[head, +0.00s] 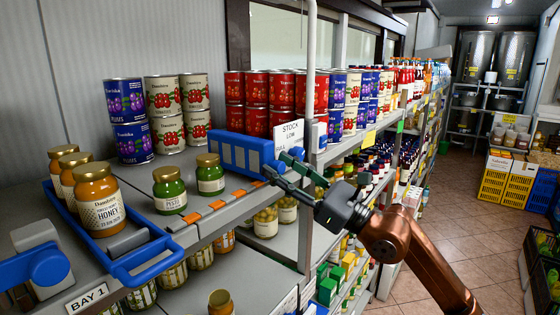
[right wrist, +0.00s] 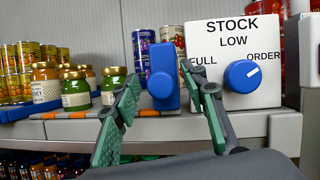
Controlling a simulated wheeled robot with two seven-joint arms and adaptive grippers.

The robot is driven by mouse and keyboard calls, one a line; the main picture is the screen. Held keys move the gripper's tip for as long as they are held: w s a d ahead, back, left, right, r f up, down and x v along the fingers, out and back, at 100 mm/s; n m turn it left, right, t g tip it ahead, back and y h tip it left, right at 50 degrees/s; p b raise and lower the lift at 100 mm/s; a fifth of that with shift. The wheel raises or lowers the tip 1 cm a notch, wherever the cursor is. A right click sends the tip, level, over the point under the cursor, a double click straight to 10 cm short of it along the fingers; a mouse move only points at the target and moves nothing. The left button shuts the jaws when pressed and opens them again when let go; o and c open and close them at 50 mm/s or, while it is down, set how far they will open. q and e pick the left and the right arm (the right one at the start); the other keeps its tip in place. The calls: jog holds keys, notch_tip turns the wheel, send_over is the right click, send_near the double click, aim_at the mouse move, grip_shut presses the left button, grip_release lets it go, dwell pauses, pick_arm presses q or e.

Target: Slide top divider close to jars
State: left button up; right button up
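The blue top divider (head: 236,151) stands on the top shelf, to the right of two green pesto jars (head: 210,176) and in front of the cans. A bare stretch of shelf lies between the nearer jar and the divider. Contact on the right side is unclear. My left gripper is not in view.
Honey jars (head: 98,204) stand in a blue tray (head: 150,258) at the left. Plum and tomato cans (head: 128,100) stand behind. A white stock sign with a blue dial (right wrist: 242,76) is just right of the divider. Shelves with jars lie below; the aisle (head: 470,230) is clear.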

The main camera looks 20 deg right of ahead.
jog(key=shift+w+a+r, duration=0.1)
jog(key=shift+w+a, duration=0.05)
jog(key=shift+w, duration=0.1)
jog(key=shift+c, duration=0.5)
grip_shut()
jog(key=shift+a, duration=0.1)
